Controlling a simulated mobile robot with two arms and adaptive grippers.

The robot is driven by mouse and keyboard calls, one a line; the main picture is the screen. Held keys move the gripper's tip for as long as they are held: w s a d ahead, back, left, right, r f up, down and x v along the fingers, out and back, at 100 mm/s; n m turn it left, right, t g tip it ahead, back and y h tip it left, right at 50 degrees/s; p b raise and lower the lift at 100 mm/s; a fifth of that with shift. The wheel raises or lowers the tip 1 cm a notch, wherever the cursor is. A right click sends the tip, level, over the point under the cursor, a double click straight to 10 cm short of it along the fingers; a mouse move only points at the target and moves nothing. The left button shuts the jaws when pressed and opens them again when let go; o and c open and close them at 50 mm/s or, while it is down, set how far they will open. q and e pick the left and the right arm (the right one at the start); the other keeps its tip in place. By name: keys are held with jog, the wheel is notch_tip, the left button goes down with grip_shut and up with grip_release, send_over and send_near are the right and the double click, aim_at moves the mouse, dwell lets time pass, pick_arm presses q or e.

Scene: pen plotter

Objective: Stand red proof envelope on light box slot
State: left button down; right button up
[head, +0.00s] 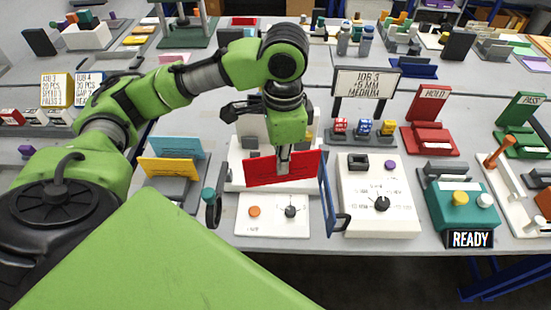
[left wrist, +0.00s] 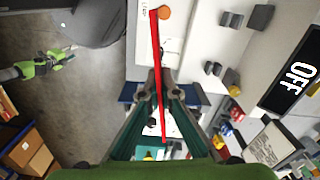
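The red proof envelope (head: 260,170) is a flat red panel standing upright, a little tilted, in front of a white unit. My left gripper (head: 283,165) comes down from above and is shut on its upper middle. In the left wrist view the envelope (left wrist: 155,50) shows edge-on as a thin red strip between the fingers (left wrist: 159,92). The white unit (head: 237,182), which looks like the light box, has a base behind and below the envelope. The envelope hides its slot, so I cannot tell whether the lower edge touches it. My right gripper is not in view.
A white panel with an orange button (head: 254,212) and a black knob (head: 290,211) lies in front. Yellow (head: 168,167) and teal (head: 177,146) envelopes stand in a rack to the left. A white control box (head: 378,215) and a blue-framed item (head: 326,187) stand to the right.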

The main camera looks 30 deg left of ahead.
pick_arm(q)
jog(key=w+a+f+p, duration=0.1)
jog(key=w+a+f, duration=0.2)
jog(key=w+f, duration=0.1)
jog(key=w+a+f+m+p, duration=0.1)
jog(key=w+a+f, duration=0.2)
jog(key=w+f, duration=0.1)
jog(key=w+a+f+m+p, duration=0.1)
jog(key=w+a+f, duration=0.3)
jog(key=shift+p, duration=0.35)
jog(key=shift+f+m, duration=0.3)
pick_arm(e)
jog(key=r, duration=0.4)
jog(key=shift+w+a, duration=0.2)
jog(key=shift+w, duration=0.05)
pick_arm(q)
jog(key=shift+f, duration=0.1)
jog(key=c, duration=2.3)
grip_release()
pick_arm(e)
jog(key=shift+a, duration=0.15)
